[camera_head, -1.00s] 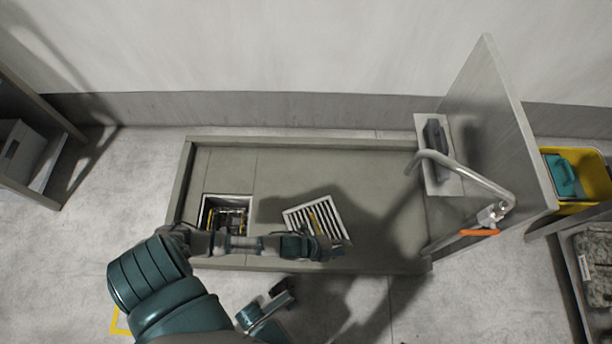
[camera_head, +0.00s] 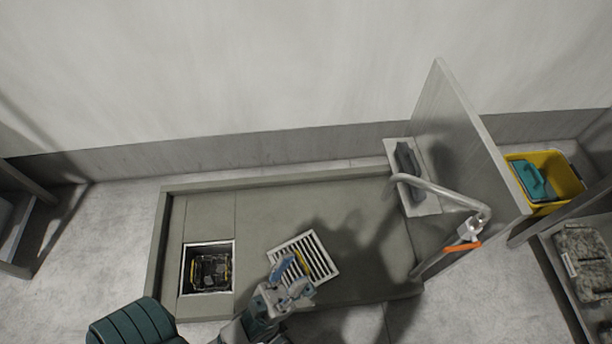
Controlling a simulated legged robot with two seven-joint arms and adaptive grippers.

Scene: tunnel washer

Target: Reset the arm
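My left arm comes in from the lower left, and its gripper (camera_head: 286,284) is just in front of the metal drain grate (camera_head: 318,250), covering the grate's lower left part in the picture. I cannot tell whether its fingers are open or shut, or whether they touch the grate. The slatted grate lies tilted on the grey-green basin floor (camera_head: 345,220), with a yellow strip showing on it. The square drain opening (camera_head: 208,268) is uncovered to the left, with dark and yellow parts inside. My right gripper is not in view.
A grey panel (camera_head: 465,135) with a bent pipe (camera_head: 440,190) and an orange lever (camera_head: 462,246) stands at the basin's right end. A yellow bucket (camera_head: 562,178) and a shelf are farther right. The basin floor behind the grate is clear.

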